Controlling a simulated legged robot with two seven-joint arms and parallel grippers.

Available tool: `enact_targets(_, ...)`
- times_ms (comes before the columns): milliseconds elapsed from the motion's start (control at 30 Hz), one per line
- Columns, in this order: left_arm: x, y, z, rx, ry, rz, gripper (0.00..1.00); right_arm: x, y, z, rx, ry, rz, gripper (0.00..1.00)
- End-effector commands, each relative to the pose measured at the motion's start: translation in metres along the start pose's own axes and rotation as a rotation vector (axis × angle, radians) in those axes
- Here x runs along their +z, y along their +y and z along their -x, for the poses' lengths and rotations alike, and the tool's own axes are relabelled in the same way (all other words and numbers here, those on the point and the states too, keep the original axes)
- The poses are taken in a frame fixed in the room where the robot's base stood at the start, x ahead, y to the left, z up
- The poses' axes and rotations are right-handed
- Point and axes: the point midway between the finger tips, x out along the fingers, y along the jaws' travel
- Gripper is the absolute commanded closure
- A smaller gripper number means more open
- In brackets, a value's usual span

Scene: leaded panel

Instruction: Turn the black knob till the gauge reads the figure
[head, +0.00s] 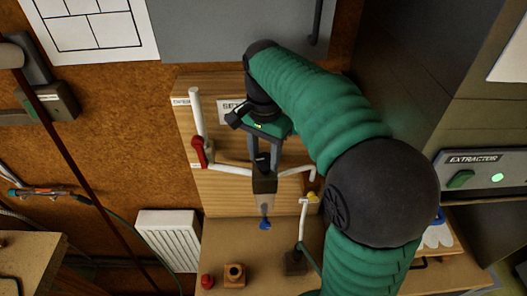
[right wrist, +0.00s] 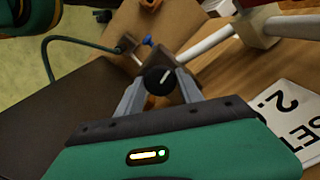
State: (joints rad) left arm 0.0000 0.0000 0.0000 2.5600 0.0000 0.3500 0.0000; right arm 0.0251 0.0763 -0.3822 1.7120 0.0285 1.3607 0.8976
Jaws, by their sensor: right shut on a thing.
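The black knob (right wrist: 158,78) shows in the right wrist view as a dark round face with a white line pointing up and to the right. It also shows small in the head view (head: 262,160). My right gripper (right wrist: 160,90) is shut on it, one finger on each side. In the head view my right gripper (head: 263,163) reaches down over the pipework on the wooden board. A white card (right wrist: 290,110) reads "SET 2." with the rest cut off; in the head view my gripper partly covers it (head: 230,106). No gauge dial can be made out. My left gripper is not in view.
White pipes with a red lever (head: 199,150) run left of the knob. A yellow-handled pipe (head: 312,197) stands to the right, and a blue-tipped part (head: 265,225) hangs below. A white radiator (head: 168,238) is lower left. The extractor box (head: 485,172) is at right.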

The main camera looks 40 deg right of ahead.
Motion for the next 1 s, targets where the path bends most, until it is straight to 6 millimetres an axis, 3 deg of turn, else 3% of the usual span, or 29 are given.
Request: enact_targets(1000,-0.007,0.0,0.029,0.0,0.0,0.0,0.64,-0.003,-0.003,0.004,-0.007,0.013,0.929,0.97)
